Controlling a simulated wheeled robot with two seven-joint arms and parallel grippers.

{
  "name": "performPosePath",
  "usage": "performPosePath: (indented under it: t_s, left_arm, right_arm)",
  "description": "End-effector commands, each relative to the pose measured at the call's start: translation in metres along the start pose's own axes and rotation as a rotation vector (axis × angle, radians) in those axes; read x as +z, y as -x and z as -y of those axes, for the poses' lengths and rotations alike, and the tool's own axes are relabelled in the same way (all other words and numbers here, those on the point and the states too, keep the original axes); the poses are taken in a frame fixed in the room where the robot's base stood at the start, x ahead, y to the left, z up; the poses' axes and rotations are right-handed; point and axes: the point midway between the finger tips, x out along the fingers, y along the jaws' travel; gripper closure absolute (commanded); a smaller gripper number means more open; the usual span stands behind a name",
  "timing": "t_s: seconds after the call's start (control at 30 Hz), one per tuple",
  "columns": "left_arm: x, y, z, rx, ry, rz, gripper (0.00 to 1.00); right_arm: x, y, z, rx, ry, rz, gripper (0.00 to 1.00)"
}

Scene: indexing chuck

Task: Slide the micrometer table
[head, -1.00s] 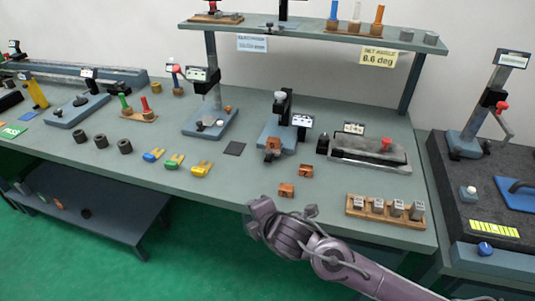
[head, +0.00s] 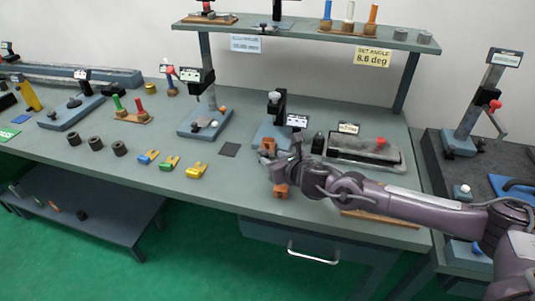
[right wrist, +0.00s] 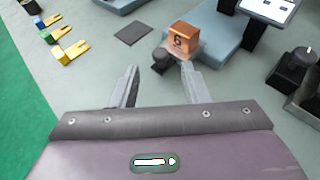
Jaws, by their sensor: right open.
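My right gripper (head: 277,158) is open and empty in front of a blue-based stand (head: 268,132) with a black upright and a small display. In the right wrist view its fingertips (right wrist: 160,70) are spread either side of a dark round knob (right wrist: 164,60), which lies just ahead of them. A copper-coloured block (right wrist: 182,38) with a dark mark sits just beyond the knob, by the blue base (right wrist: 214,28). I cannot tell for certain which part is the micrometer table. My left gripper is not in view.
A grey slide unit (head: 362,152) with a red knob stands right of the stand. Another copper block (head: 281,191) lies near the bench's front edge. A dark square pad (head: 229,149) and coloured forked pieces (head: 197,170) lie to the left. My arm covers most of a wooden rack (head: 380,217).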

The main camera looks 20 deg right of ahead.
Motion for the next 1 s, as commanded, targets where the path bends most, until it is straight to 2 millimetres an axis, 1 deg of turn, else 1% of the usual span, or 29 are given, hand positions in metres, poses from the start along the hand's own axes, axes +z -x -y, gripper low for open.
performPosePath:
  t_s: [0.03,0.1,0.3,0.47,0.7,1.0]
  left_arm:
    - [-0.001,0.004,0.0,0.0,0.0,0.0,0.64]
    - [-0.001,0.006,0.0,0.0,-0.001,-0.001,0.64]
    - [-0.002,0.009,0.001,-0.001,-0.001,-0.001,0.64]
    - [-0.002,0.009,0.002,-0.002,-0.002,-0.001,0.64]
    - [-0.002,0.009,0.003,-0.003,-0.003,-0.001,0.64]
    - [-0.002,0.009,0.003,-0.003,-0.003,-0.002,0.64]
  right_arm:
    - [0.002,-0.008,0.0,-0.001,-0.003,0.0,0.58]
    - [0.002,-0.019,-0.001,0.0,-0.003,0.0,0.58]
    - [0.001,-0.04,0.0,0.0,-0.003,0.001,0.58]
    - [0.0,-0.046,0.0,-0.001,-0.003,-0.001,0.58]
    - [0.0,-0.046,0.0,-0.001,-0.003,-0.001,0.58]
    - [0.0,-0.046,0.0,-0.001,-0.003,-0.001,0.98]
